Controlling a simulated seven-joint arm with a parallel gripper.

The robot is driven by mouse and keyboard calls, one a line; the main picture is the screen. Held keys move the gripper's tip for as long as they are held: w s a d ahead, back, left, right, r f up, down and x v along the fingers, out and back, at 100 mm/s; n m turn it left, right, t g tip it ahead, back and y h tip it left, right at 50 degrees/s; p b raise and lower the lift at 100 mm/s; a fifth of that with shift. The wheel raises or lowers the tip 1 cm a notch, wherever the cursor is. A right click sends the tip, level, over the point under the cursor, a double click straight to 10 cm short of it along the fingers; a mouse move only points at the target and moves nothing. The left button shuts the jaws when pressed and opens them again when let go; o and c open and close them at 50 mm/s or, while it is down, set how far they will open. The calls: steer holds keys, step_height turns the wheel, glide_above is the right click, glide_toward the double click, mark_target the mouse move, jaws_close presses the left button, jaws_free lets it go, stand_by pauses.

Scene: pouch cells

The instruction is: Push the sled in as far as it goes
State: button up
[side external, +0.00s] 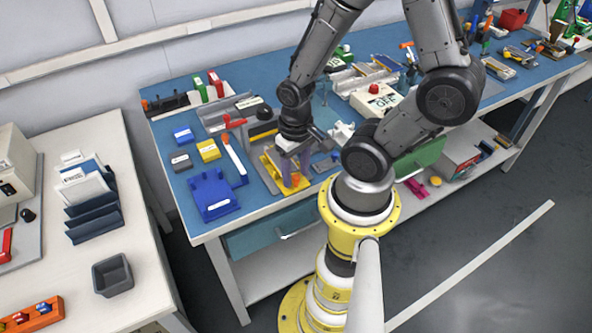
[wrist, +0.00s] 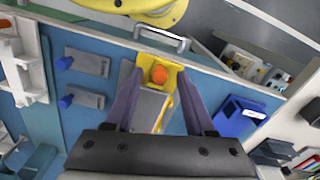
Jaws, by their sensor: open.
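The yellow sled (side external: 286,184) with an orange knob (side external: 295,180) sits at the front of a grey fixture near the bench's front edge. In the wrist view the sled's yellow end (wrist: 147,62) and its round orange knob (wrist: 158,74) show at the centre, with a grey plate behind them. My gripper (wrist: 161,82) is open, its two purple fingers on either side of the sled's end. Whether a finger touches it I cannot tell. In the side view my gripper (side external: 292,165) is low over the sled and hides part of it and the fixture.
A blue tray (side external: 213,200) stands left of the fixture. Small blue, yellow (side external: 208,150) and grey blocks lie behind it. A box marked OFF with a red button (side external: 374,89) stands at the back right. The drawer handle (wrist: 162,38) shows beyond the bench edge.

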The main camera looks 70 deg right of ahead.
jaws_close()
stand_by(1.4)
